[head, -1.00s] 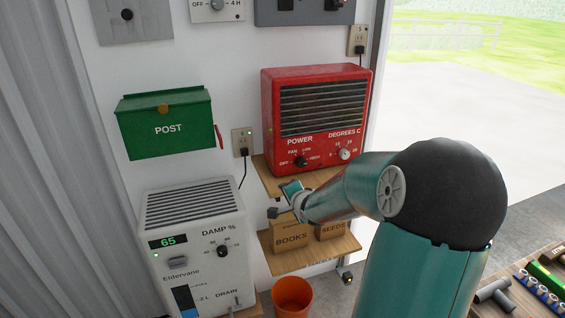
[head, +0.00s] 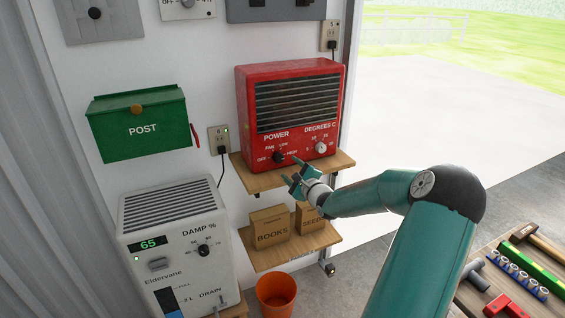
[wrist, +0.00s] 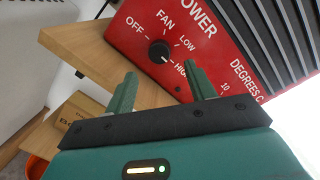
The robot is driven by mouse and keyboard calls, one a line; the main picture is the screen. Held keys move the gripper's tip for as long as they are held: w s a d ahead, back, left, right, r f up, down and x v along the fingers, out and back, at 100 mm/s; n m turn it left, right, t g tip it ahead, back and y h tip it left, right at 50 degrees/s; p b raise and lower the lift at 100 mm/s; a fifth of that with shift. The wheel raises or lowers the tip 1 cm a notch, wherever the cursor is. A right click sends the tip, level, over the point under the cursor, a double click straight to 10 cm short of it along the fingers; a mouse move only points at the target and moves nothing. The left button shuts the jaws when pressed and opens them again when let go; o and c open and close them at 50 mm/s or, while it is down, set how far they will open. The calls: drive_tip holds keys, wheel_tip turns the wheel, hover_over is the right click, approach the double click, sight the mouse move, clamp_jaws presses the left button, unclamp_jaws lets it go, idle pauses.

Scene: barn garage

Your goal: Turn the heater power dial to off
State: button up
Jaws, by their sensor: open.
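The red heater (head: 290,110) stands on the upper wooden shelf. Its black power dial (head: 279,156) is at the lower left of the front, with OFF, FAN, LOW and HIGH around it. In the wrist view the dial (wrist: 159,52) shows whole, and its pale mark seems to point toward HIGH. My gripper (head: 292,171) is open and empty, just in front of the dial and slightly below it in the head view. In the wrist view my gripper's two fingers (wrist: 160,78) point toward the dial, one to each side, apart from it.
A white degrees dial (head: 321,147) is to the right on the same heater front. The upper shelf's edge (head: 262,182) juts out below the heater. Book and seed boxes (head: 270,228) sit on the lower shelf. A dehumidifier (head: 180,245) stands at lower left.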

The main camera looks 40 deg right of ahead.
sight(280, 159)
drive_tip(key=w, duration=0.3)
drive_tip(key=w+d, duration=0.1)
drive_tip(key=w, duration=0.2)
drive_tip(key=shift+w+d, duration=0.1)
drive_tip(key=shift+w, duration=0.05)
drive_tip(key=c, duration=1)
